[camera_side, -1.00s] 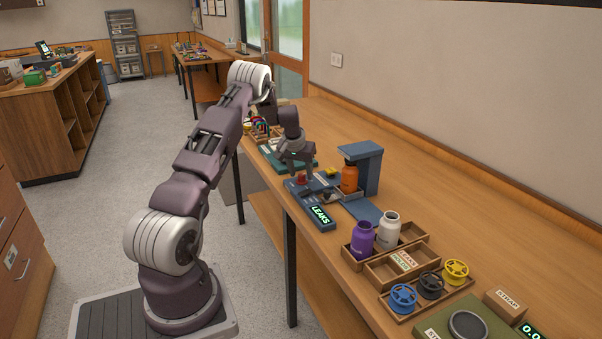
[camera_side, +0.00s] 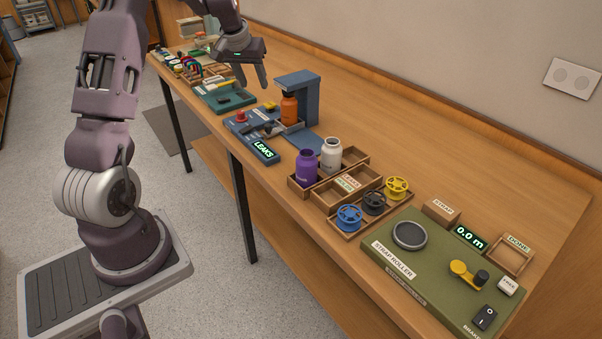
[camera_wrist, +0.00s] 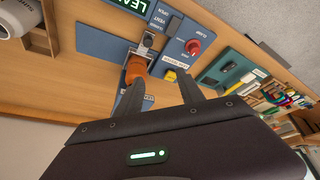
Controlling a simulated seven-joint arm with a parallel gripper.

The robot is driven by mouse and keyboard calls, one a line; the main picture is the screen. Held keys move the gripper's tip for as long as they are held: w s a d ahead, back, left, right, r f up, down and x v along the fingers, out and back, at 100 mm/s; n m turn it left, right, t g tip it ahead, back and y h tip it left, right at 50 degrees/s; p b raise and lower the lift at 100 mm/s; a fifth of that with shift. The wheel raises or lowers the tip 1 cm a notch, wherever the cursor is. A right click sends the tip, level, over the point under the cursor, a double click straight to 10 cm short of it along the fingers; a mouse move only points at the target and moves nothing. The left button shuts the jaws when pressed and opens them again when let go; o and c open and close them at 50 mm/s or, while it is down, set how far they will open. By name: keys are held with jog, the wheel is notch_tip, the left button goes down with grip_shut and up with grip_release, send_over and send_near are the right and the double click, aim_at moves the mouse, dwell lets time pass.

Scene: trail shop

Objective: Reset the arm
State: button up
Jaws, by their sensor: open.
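My gripper (camera_side: 252,76) is raised above the bench in the side view, over the area of the green tray and the blue leak tester. In the wrist view my gripper (camera_wrist: 160,96) shows two dark fingers spread apart with nothing between them. The orange bottle (camera_side: 289,108) stands upright in the blue leak tester (camera_side: 297,84). It also shows in the wrist view, where the orange bottle (camera_wrist: 135,68) is partly behind a finger. A red knob (camera_side: 241,116) and a yellow part (camera_side: 270,105) are on the tester.
A wooden tray (camera_side: 297,187) holds a purple bottle (camera_side: 306,167) and a white bottle (camera_side: 331,154). Several webbing spools (camera_side: 374,202) sit beside an empty compartment. The green strap roller (camera_side: 440,265) stands at the near end.

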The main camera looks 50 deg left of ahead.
jog(key=s+d+r+m+t+h, duration=0.1)
jog(key=d+r, duration=0.4)
jog(key=d, duration=0.3)
jog(key=s+d+r+m, duration=0.1)
jog(key=d+r, duration=0.3)
jog(key=d, duration=0.4)
jog(key=s+d+r+m+h, duration=0.1)
jog(key=s+d+r+m, duration=0.3)
jog(key=s+d, duration=0.7)
jog(key=s+d+f+m, duration=0.1)
jog(key=s+d+f, duration=0.1)
jog(key=s+d, duration=0.8)
jog(key=s, duration=0.4)
jog(key=shift+s+f+m+t+h, duration=0.15)
jog(key=shift+f+m+t+h, duration=0.15)
jog(key=shift+m+t, duration=0.1)
